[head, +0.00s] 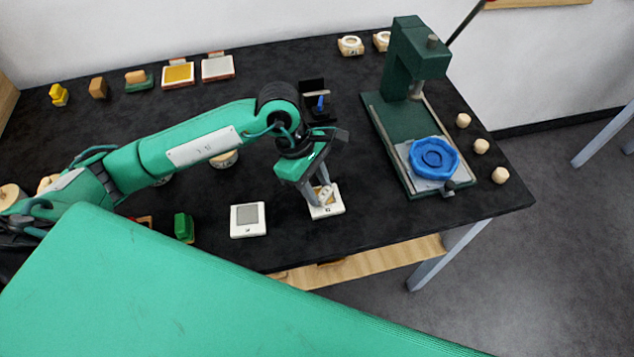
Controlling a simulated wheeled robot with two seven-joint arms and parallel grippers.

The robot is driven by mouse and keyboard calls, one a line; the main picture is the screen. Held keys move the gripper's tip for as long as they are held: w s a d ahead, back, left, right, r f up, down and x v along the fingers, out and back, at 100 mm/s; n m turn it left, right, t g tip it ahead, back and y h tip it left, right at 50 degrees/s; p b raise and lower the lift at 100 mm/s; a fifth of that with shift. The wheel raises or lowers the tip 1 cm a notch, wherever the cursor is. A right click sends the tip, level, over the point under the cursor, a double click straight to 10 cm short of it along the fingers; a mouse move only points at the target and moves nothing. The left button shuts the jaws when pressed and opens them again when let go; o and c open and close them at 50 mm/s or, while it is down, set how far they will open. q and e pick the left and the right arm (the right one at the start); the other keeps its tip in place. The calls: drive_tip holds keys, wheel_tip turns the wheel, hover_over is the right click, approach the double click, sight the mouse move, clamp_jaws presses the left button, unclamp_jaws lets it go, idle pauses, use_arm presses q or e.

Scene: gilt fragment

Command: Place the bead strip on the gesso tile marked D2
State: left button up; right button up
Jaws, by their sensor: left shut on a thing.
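My left gripper (323,194) reaches in from the left and points down over a white tile (331,211) near the front middle of the table. Its fingers are shut on a small pale piece (327,191), which looks like the bead strip. The piece is at the tile's top; I cannot tell whether it touches. The tile bears a small dark mark, too small to read as D2. Another white tile (248,233) with a grey square lies to the left. My right gripper is not in view.
A green press (397,118) with a blue round piece (434,158) stands at the right. Several pale knobs line the right edge. A black stand (313,88) is behind my wrist. A green block (184,227) lies front left. Tiles and blocks line the back.

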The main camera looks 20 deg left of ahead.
use_arm(q)
drive_tip(key=shift+f, duration=0.15)
drive_tip(key=o, duration=0.8)
drive_tip(key=shift+o, duration=0.8)
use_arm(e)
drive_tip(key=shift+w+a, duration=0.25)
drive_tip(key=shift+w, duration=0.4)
